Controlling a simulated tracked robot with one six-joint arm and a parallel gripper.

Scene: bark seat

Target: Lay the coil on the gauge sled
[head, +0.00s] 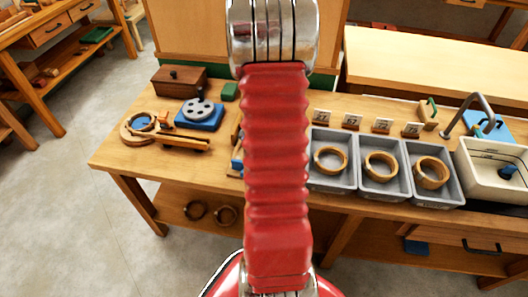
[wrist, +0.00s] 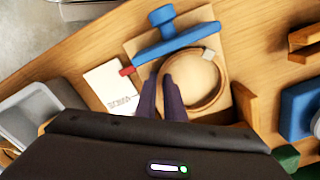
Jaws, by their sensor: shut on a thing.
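In the wrist view, my gripper (wrist: 160,88) points down over a square wooden board with a blue sliding bar and knob, which looks like the gauge sled (wrist: 135,48). Its dark fingers are shut on the left side of a thin brown coil (wrist: 224,82) with a pale grey end piece. The coil lies over the board, beside the blue bar (wrist: 180,40). I cannot tell whether it touches the board. In the head view, my red arm hides the gripper and the held coil; only a sliver of the sled (head: 237,160) shows.
In the wrist view, a white card (wrist: 112,88) lies left of the board, and a blue block (wrist: 300,108) stands at right. In the head view, grey trays (head: 382,190) hold coils right of my arm; a wooden stand with a round dial (head: 140,122) stands left.

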